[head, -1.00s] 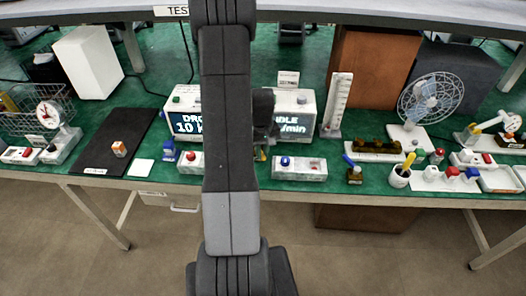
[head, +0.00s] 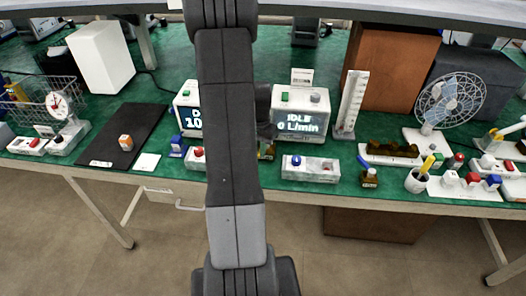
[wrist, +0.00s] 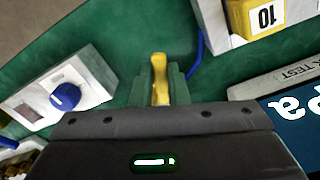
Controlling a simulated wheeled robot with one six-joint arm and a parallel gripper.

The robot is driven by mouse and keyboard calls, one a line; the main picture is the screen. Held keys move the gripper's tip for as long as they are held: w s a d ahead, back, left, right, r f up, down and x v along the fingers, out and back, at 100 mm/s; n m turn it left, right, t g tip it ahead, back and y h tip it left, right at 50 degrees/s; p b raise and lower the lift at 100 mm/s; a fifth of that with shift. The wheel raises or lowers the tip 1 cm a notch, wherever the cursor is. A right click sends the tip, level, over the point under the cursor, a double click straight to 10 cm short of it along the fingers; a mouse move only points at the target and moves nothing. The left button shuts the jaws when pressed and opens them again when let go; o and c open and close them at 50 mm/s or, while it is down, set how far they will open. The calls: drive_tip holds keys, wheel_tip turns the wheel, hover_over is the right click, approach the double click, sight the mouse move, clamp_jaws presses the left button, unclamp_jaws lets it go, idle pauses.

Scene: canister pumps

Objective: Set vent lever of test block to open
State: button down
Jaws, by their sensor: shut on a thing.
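In the wrist view my gripper (wrist: 160,88) is shut on a yellow lever (wrist: 159,65), which stands between the two fingers and sticks out past their tips. The body that the lever belongs to is hidden under the gripper. In the head view my arm covers most of that spot; a small brownish-yellow piece (head: 268,151) shows just right of the arm. I cannot tell the lever's exact setting.
A white block with a blue knob (wrist: 66,96) lies left in the wrist view, and right of my arm in the head view (head: 309,168). A yellow block marked 10 (wrist: 265,14) is at upper right. A blue tube (wrist: 197,58) runs close by.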

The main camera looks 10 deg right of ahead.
drive_tip(key=shift+w+a+m, duration=0.35)
drive_tip(key=shift+m, duration=0.55)
drive_tip(key=c, duration=1.4)
unclamp_jaws()
drive_tip(key=shift+r, duration=0.1)
wheel_tip(320, 180, up, 14)
drive_tip(key=shift+b, duration=0.4)
drive_tip(key=shift+f, duration=0.25)
wheel_tip(320, 180, down, 14)
drive_tip(key=shift+r, duration=0.1)
